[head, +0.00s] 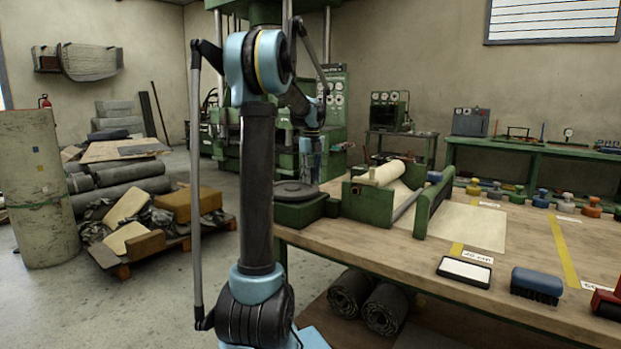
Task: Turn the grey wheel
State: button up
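The grey wheel (296,191) is a dark, flat disc lying on a green housing (305,212) at the table's left end. The housing adjoins a green roller machine (364,201) with a pale roll (386,173) on it. My arm stands in front, and its upright link passes close by the wheel's left edge. My gripper (309,170) hangs down from the forearm, seen small, above or behind the wheel. I cannot tell whether it touches the wheel. Its fingers are too small and dark to show whether they are open or shut.
The wooden table (385,246) holds a pale sheet (468,226), a white-topped pad (464,272), a blue brush (537,284), a red object (607,303) and several coloured knobs along the back. Dark rolls (384,308) lie beneath. A pallet of rolls and blocks stands left.

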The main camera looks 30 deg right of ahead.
jog(key=shift+w+a, duration=0.1)
jog(key=shift+a, duration=0.05)
notch_tip(320, 180, up, 12)
dwell(0.7)
